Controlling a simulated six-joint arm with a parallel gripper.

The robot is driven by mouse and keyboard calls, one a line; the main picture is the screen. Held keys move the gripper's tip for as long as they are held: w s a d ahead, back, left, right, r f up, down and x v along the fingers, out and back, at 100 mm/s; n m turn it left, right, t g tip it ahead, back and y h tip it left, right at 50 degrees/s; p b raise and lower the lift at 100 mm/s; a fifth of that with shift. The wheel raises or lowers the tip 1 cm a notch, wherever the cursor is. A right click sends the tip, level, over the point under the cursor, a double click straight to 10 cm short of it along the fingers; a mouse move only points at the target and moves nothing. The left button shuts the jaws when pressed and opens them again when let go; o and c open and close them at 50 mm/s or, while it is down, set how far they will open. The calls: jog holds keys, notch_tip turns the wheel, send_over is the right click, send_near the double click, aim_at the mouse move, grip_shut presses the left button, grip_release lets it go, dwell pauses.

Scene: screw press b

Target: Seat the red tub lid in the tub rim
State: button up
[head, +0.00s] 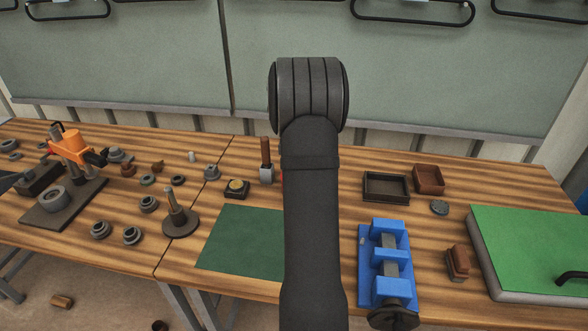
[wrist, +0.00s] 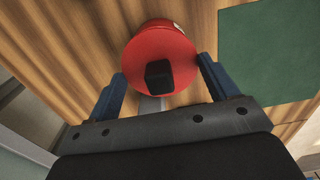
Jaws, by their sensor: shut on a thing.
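In the wrist view, my gripper (wrist: 161,68) has its two blue fingers on opposite sides of the round red lid (wrist: 140,58), shut on its edge. A black block-shaped knob (wrist: 159,74) stands on the lid's face. A curved red wall with a small pale mark shows behind the lid's far edge; I take it for the tub, but cannot tell whether the lid touches or sits in its rim. In the head view my arm hides the gripper and lid. Only a thin red sliver (head: 283,180) shows left of the arm.
A green mat (head: 240,240) lies left of my arm. A blue vise (head: 388,262) and two small trays (head: 386,187) are at right. A wooden-handled tool (head: 266,160) stands near the red sliver. A dark post on a round base (head: 178,218) stands further left.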

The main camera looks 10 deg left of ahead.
jog(key=shift+f, duration=0.1)
dwell(0.3)
jog(key=shift+f, duration=0.9)
jog(key=o, duration=1)
notch_tip(320, 180, up, 18)
jog(key=shift+f, duration=0.25)
